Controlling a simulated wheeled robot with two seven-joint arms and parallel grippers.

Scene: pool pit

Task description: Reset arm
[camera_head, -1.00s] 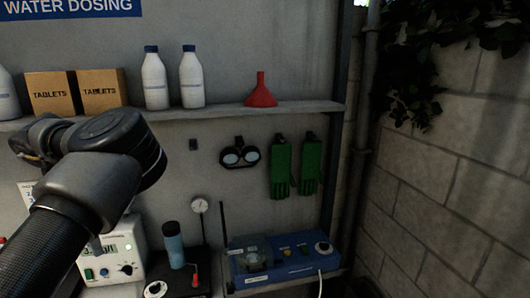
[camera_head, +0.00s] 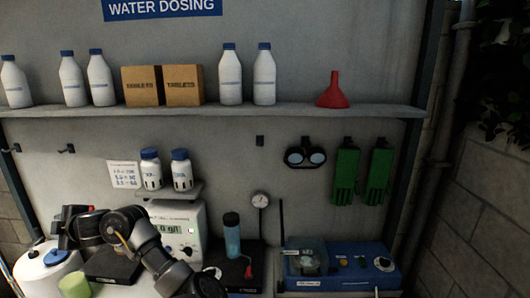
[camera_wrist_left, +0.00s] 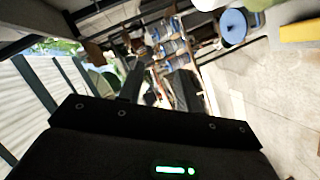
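My left arm (camera_head: 155,255) rises from the bottom of the head view and bends to the left, in front of the lower bench. Its dark left gripper (camera_head: 75,226) is at the left, above a white round-lidded container (camera_head: 45,268). In the left wrist view, two dark fingers of the left gripper (camera_wrist_left: 157,88) stand apart with a gap between them, and nothing is seen held. The head view is too small to show its fingertips. My right arm and gripper are not in view.
A shelf (camera_head: 300,112) holds white bottles, tablet boxes (camera_head: 184,85) and a red funnel (camera_head: 333,90). Goggles (camera_head: 305,157) and green gloves (camera_head: 346,175) hang below. A white meter (camera_head: 180,225), a blue flask (camera_head: 232,235), a blue device (camera_head: 340,265) and a green cup (camera_head: 74,285) stand on the bench.

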